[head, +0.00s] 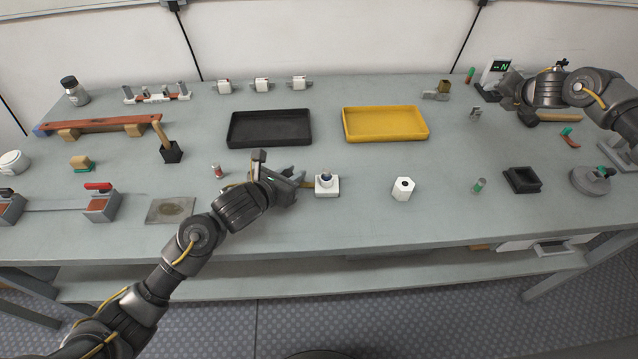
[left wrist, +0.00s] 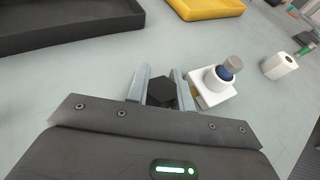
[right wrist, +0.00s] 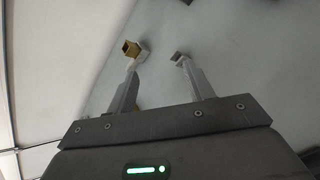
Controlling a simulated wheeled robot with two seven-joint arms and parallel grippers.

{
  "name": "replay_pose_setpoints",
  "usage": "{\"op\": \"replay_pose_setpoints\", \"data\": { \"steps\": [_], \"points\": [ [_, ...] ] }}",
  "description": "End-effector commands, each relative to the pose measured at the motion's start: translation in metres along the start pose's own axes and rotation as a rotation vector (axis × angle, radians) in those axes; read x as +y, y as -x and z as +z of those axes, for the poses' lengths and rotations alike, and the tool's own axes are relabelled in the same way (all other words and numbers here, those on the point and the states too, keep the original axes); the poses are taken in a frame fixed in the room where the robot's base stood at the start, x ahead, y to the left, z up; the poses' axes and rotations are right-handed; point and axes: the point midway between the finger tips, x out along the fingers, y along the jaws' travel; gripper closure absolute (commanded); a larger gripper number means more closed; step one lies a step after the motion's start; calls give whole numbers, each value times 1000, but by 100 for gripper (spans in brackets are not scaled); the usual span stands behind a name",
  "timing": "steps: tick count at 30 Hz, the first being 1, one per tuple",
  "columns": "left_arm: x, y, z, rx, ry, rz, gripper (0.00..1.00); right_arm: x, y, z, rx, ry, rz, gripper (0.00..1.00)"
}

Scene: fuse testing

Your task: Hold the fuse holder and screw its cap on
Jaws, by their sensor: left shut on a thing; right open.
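The fuse holder (head: 327,184) is a white block with a blue collar and grey post on top. It stands upright on the table, also in the left wrist view (left wrist: 211,97). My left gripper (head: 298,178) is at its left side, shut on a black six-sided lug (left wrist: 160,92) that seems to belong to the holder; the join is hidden. A white six-sided piece (head: 403,189) with a dark hole in its top, possibly the cap, stands apart to the right. My right gripper (head: 507,90) is open and empty at the back right; its fingers show in the right wrist view (right wrist: 158,68).
A black tray (head: 270,143) and a yellow tray (head: 385,138) lie behind the holder. A small green-ended cylinder (head: 479,185) and a black square box (head: 522,180) stand to the right. A brass-coloured box (head: 444,87) is at the back. Table between holder and white piece is clear.

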Motion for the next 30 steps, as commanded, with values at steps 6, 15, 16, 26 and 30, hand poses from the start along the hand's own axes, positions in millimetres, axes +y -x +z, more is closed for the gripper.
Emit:
{"op": "replay_pose_setpoints", "data": {
  "steps": [6,15,16,26,30],
  "points": [
    [1,-1,-4,8,-2,2,100,86,10,-82,222,181,100,48],
    [1,-1,-3,7,-2,2,100,162,66,-207,566,525,160,48],
    [1,-1,-3,7,-2,2,100,166,74,-219,602,566,157,48],
    [1,-1,-3,7,-2,3,100,152,163,-296,909,988,1,48],
    [2,0,-3,6,-1,3,100,141,180,-300,957,1067,-63,48]
  ]
}}
